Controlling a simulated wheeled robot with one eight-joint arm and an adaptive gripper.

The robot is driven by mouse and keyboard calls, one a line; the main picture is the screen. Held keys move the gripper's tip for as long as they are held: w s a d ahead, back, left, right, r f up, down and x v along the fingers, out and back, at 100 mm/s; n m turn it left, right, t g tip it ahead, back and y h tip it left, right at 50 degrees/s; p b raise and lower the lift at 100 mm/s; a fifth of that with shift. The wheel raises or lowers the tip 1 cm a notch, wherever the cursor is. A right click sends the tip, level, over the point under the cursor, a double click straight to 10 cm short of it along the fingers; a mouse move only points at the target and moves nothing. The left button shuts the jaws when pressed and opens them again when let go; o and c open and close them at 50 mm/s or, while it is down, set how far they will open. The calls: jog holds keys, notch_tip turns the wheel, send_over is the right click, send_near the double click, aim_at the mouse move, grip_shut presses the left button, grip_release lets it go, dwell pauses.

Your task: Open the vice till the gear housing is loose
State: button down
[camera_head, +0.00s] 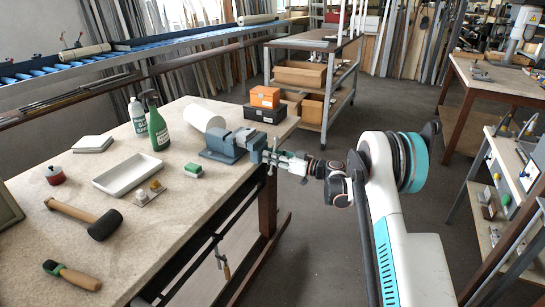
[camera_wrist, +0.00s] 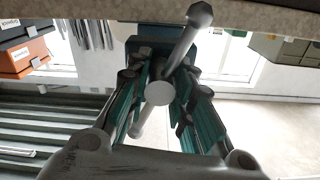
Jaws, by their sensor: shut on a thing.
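The blue-grey vice (camera_head: 228,146) stands at the right edge of the workbench. A white cylinder (camera_head: 204,114) shows at its far left side. I cannot tell whether this is the gear housing or whether the jaws touch it. My gripper (camera_head: 278,157) reaches in from the right at the vice's screw end. In the wrist view my gripper (camera_wrist: 160,92) has its fingers on both sides of the vice handle (camera_wrist: 186,42), at the round screw head. The handle bar is tilted, its knobbed end at upper right. The vice body (camera_wrist: 205,55) is mostly hidden behind the fingers.
A shelf trolley (camera_head: 310,43) stands behind. The floor right of the bench is clear.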

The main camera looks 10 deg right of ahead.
jog(key=shift+a+f+n, duration=0.1)
jog(key=shift+n, duration=0.2)
jog(key=c, duration=1.4)
grip_release()
jog(key=shift+o, duration=0.2)
jog(key=shift+a+f, duration=0.1)
jog(key=shift+d, duration=0.2)
jog(key=v, duration=1.2)
jog(key=shift+a, duration=0.1)
